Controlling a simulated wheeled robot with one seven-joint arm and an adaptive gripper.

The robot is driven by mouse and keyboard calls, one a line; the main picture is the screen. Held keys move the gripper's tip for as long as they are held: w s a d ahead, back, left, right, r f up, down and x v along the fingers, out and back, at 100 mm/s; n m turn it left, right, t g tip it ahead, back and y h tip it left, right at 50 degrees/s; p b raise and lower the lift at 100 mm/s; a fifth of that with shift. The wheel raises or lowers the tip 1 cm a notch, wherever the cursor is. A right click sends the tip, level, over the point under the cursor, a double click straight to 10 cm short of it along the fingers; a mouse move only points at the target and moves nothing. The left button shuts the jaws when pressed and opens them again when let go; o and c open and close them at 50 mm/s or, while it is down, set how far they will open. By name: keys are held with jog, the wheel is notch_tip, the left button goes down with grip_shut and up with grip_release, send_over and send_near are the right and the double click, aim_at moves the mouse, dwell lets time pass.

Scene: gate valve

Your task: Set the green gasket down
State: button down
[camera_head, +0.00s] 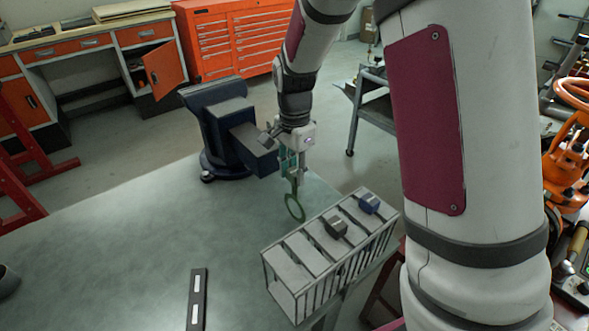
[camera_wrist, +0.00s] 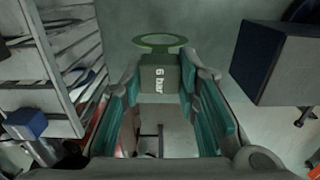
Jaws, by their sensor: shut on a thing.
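The green gasket (camera_head: 287,206) is a thin ring on a handle with a grey block marked "6 bar" (camera_wrist: 158,76). My gripper (camera_head: 293,168) points down and is shut on this block between its teal finger pads. The ring hangs below the fingers, over the grey-green table (camera_head: 130,240), just left of the slotted rack. In the wrist view the ring (camera_wrist: 160,50) shows beyond the block, with bare surface behind it. I cannot tell whether the ring touches the table.
The slotted rack (camera_head: 310,257) stands at the table's right edge, with a dark grey block (camera_head: 336,227) and a blue block (camera_head: 369,204) on it. A dark blue vise (camera_head: 222,130) stands behind my gripper. A dark bar (camera_head: 197,300) lies in front; the table's middle is clear.

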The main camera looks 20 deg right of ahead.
jog(key=shift+f, duration=0.1)
jog(key=c, duration=1.2)
grip_release()
notch_tip(320, 180, up, 12)
jog(key=f, duration=0.1)
jog(key=s+r+n+t, duration=0.2)
jog(key=s+r+n, duration=0.55)
jog(key=s, duration=0.45)
jog(key=s+n+t, duration=0.1)
jog(key=s+n, duration=0.1)
jog(key=s, duration=0.2)
jog(key=s+n, duration=0.2)
jog(key=s, duration=0.3)
jog(key=s+n+t, duration=0.1)
jog(key=s+n, duration=0.2)
jog(key=s, duration=0.1)
jog(key=shift+s+d+t, duration=0.15)
jog(key=shift+d+t, duration=0.05)
jog(key=shift+t, duration=0.1)
